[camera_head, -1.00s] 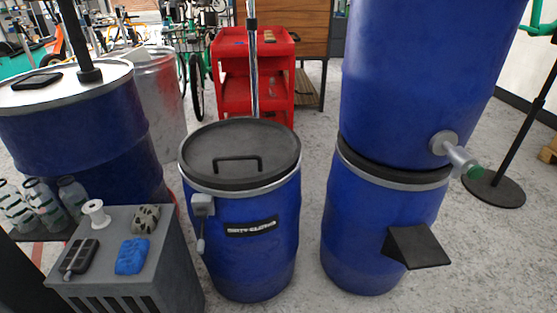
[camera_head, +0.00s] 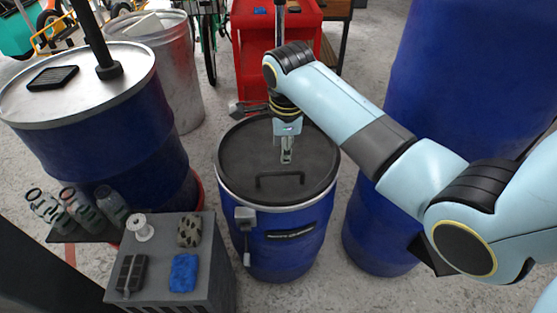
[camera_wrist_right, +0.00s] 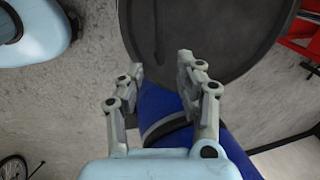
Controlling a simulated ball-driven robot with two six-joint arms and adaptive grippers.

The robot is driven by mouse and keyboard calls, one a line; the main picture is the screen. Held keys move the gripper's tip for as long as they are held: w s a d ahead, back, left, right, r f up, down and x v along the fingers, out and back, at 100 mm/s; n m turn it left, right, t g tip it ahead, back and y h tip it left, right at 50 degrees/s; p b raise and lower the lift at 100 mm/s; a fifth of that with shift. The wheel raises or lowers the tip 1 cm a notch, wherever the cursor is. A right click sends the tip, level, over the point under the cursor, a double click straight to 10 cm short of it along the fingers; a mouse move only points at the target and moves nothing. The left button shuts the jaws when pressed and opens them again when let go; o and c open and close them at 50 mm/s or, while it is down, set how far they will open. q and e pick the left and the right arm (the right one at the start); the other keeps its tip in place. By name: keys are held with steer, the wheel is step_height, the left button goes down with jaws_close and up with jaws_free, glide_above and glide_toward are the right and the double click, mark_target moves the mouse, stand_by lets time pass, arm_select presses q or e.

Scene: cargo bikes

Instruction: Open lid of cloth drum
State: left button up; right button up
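The cloth drum (camera_head: 279,240) is blue with a label and stands upright. Its dark round lid (camera_head: 240,160) lies flat on top, inside a silver rim, with a raised bar handle (camera_head: 280,178). A grey latch (camera_head: 245,217) is on the drum's front left. My right gripper (camera_head: 287,157) is over the lid, just behind the handle in the head view. In the right wrist view its fingers (camera_wrist_right: 160,67) are apart and empty, with the lid (camera_wrist_right: 215,35) beyond them and the handle (camera_wrist_right: 155,30) faintly visible. My left gripper is out of view.
A large blue drum (camera_head: 430,80) stands close on the right, partly behind my arm. A grey cabinet (camera_head: 165,225) with small items and another drum (camera_head: 130,130) are on the left. A red cart (camera_head: 248,60) stands behind. A dark pronged shape shows behind the lid; I cannot tell what it is.

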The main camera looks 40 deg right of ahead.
mark_target(284, 172)
steer(key=f, duration=0.3)
steer(key=w+f+b, duration=0.1)
steer(key=f, duration=0.2)
steer(key=d+f+b, duration=0.1)
steer(key=f, duration=0.2)
steer(key=shift+w+f, duration=0.35)
steer(key=shift+c, duration=0.4)
jaws_close()
